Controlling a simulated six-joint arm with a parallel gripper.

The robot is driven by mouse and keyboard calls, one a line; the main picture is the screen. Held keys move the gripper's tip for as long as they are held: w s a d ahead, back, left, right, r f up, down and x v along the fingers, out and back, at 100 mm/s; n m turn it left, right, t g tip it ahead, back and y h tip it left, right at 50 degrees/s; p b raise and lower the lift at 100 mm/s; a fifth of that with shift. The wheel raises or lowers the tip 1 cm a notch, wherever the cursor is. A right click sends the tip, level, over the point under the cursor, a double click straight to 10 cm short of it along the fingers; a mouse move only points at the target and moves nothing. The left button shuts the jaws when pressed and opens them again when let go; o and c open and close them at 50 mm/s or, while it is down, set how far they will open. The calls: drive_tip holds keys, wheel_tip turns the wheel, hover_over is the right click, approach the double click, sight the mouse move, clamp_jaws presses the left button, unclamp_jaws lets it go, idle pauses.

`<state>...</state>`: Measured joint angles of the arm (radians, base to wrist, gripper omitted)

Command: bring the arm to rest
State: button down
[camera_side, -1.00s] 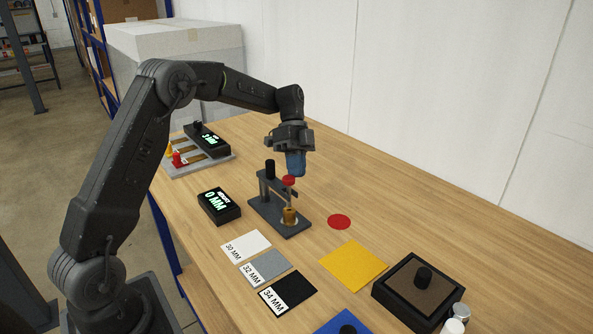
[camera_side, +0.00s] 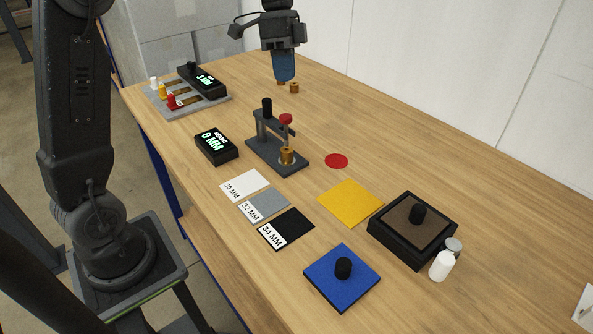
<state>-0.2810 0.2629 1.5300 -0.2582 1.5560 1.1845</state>
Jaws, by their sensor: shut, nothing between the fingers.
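My gripper (camera_side: 284,78) is at the top middle, pointing down over the far part of the table. Its blue fingers are shut and hold nothing. Two small brass pieces show right by the fingertips: one (camera_side: 294,88) stands just right of them, the other (camera_side: 281,83) is partly hidden behind them. I cannot tell how high the fingertips are above the wood. The dark measuring stand (camera_side: 290,162) is nearer, apart from my gripper, with a red knob (camera_side: 286,118) and a brass piece (camera_side: 287,155) on its base.
A "0 MM" display (camera_side: 216,147) and a grey rack (camera_side: 190,107) with coloured plungers stand left.

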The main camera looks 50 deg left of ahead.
drive_tip(key=s+d+f+n+t+y, duration=0.1)
drive_tip(key=s+d+n+t, duration=0.2)
drive_tip(key=s, duration=0.7)
drive_tip(key=s+d+f+n+t+y, duration=0.2)
drive_tip(key=s+d+n+t, duration=0.2)
drive_tip(key=s+n, duration=0.3)
drive_tip(key=s, duration=0.3)
drive_tip(key=shift+s+f+y, duration=0.2)
drive_tip(key=shift+f+y, duration=0.1)
